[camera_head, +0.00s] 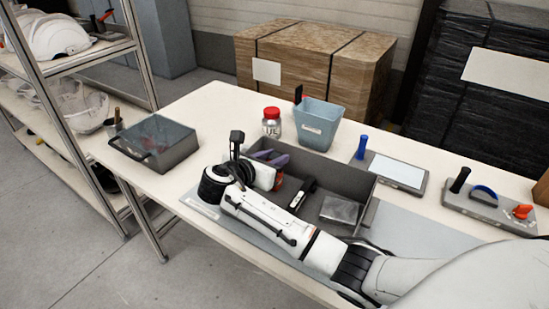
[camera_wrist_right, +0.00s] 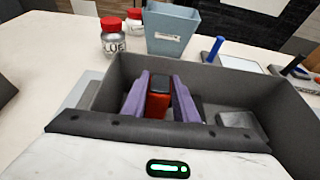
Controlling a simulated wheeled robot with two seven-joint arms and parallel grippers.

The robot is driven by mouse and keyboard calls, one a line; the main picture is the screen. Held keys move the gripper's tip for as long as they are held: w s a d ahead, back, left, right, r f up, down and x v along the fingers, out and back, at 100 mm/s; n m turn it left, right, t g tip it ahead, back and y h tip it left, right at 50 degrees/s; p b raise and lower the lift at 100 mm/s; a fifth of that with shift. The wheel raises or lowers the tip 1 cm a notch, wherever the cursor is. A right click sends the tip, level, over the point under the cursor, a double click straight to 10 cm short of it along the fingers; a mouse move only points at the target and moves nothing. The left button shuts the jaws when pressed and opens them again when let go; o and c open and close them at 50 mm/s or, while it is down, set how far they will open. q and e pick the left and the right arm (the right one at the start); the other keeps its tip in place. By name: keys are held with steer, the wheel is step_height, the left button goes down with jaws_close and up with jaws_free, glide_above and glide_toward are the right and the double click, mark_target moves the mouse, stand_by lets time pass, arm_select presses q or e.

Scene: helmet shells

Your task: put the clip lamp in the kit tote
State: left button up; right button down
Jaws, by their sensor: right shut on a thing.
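The kit tote (camera_head: 318,165) is a dark grey open box with a divided inside, on the table's grey mat. My right gripper (camera_head: 274,162) has purple fingers and is at the tote's left part, inside or just above it; I cannot tell how deep. In the right wrist view the right gripper (camera_wrist_right: 160,100) is shut on a small red and black thing (camera_wrist_right: 158,102), which appears to be the clip lamp. Part of its red body shows in the head view (camera_head: 278,183), mostly hidden by my wrist. My left gripper is not in view.
The tote holds a grey packet (camera_head: 340,210) and a small black-and-white item (camera_head: 300,197). Behind it stand a red-lidded jar (camera_head: 271,124) and a light blue bin (camera_head: 319,124). Tool trays (camera_head: 485,205) lie right. A clear-lidded case (camera_head: 153,146) sits left, near shelves (camera_head: 92,50).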

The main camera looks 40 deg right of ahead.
steer(key=c, duration=1.4)
jaws_free()
steer(key=shift+f, duration=0.1)
steer(key=shift+a+r, duration=0.1)
steer(key=shift+r, duration=0.1)
steer(key=v, duration=1.1)
steer(key=shift+s+a, duration=0.25)
steer(key=shift+a, duration=0.1)
steer(key=shift+r, duration=0.1)
